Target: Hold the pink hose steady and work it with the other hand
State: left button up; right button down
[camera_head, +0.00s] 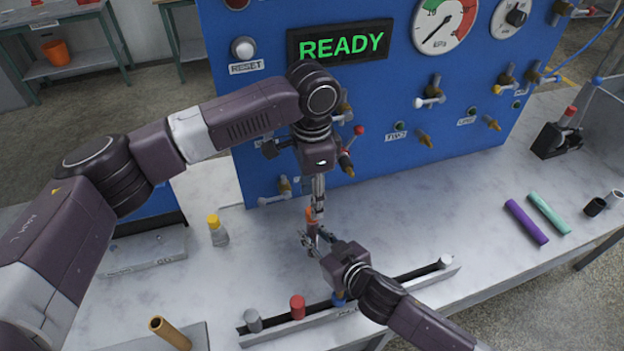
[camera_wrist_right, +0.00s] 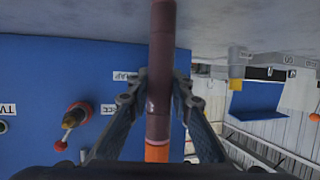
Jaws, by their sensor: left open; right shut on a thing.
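The hose (camera_wrist_right: 161,40) is a dull dark pink tube in the right wrist view, running from the top edge down between my right fingers, with an orange section (camera_wrist_right: 157,153) at the bottom. My right gripper (camera_wrist_right: 158,100) is shut on it. In the head view, my right gripper (camera_head: 314,240) is low over the bench, and the orange section (camera_head: 311,217) shows just above it. My left gripper (camera_head: 318,205) is open, pointing down right above my right one, close to the orange section. Whether it touches the hose cannot be told; the grippers hide most of the hose here.
A blue panel (camera_head: 375,100) with valves and a READY display stands behind. A rack (camera_head: 400,284) with coloured caps lies in front. A yellow-capped bottle (camera_head: 218,231) is at left; purple (camera_head: 526,222) and teal (camera_head: 549,213) tubes lie at right. The bench between is clear.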

pick_arm(q)
jog(key=shift+f, duration=2.35)
grip_shut()
